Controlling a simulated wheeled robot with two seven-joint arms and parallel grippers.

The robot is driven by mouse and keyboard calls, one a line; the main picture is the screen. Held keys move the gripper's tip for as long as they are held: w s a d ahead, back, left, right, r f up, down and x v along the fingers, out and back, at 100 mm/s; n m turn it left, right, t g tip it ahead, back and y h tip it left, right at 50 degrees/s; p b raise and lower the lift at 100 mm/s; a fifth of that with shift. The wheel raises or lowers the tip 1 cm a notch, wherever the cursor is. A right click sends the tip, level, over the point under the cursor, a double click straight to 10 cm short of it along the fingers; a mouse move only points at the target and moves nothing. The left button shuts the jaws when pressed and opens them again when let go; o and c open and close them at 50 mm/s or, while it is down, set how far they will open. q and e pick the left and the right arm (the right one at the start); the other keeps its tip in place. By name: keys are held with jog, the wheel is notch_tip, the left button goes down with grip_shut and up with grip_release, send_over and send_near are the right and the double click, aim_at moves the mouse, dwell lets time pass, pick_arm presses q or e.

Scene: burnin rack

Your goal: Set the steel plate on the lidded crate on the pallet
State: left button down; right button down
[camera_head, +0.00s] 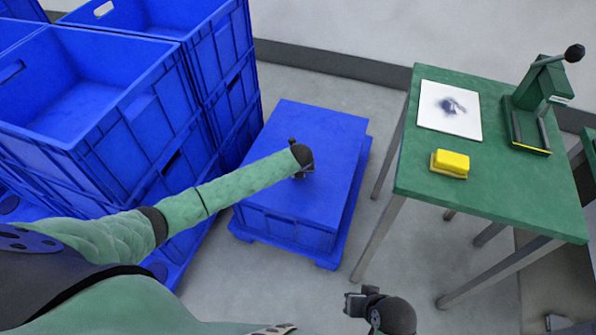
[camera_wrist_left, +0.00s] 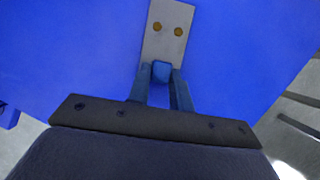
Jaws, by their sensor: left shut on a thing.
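The blue lidded crate (camera_head: 325,125) stands on a low blue pallet (camera_head: 330,262) in the middle of the head view. My left gripper (camera_head: 301,174) is over the crate's lid. In the left wrist view my left gripper (camera_wrist_left: 160,75) is shut on the steel plate (camera_wrist_left: 166,40), a narrow light-grey piece with two brass-coloured round spots. The blue lid (camera_wrist_left: 80,65) fills the background behind it. I cannot tell whether the plate touches the lid. In the head view the plate is hidden by my gripper and arm. My right gripper (camera_head: 355,302) is low, right of the pallet; its jaw opening is unclear.
Tall stacks of open blue crates (camera_head: 130,130) stand close on the left. A green table (camera_head: 500,190) on the right carries a white sheet (camera_head: 430,110) with a dark mark, a yellow block (camera_head: 451,162) and a green lever press (camera_head: 530,95). Grey floor shows between pallet and table.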

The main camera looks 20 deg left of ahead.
pick_arm(q)
jog(key=c, duration=1.3)
grip_release()
jog(key=shift+o, duration=0.2)
